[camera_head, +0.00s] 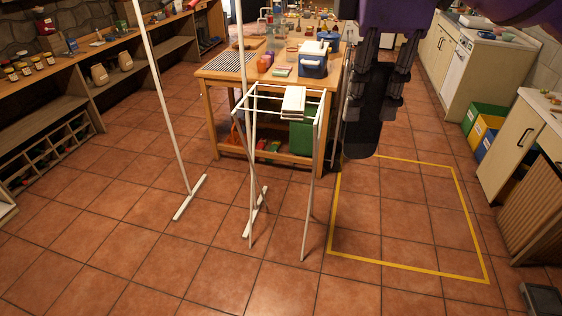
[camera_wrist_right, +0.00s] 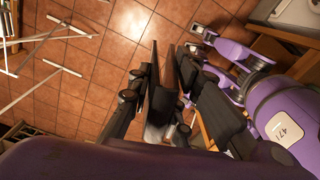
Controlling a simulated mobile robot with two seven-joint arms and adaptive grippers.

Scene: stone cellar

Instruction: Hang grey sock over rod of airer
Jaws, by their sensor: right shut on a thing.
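The grey sock (camera_head: 363,138) looks very dark and hangs down from my right gripper (camera_head: 378,105), which is shut on it. The sock's rounded lower end hangs free in the air. In the right wrist view, my right gripper (camera_wrist_right: 178,88) has its dark fingers around a dark strip that looks like the sock (camera_wrist_right: 167,75). The white airer (camera_head: 319,122) stands just left of the sock in the head view, with a white folded cloth (camera_head: 293,102) over its top. The sock appears apart from its rods.
A wooden table (camera_head: 215,92) with a blue box (camera_head: 313,62) and several small items stands behind the airer. Tall white posts on feet (camera_head: 190,198) stand to the left. A yellow outline (camera_head: 410,267) marks clear floor at right. Counters line the right side.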

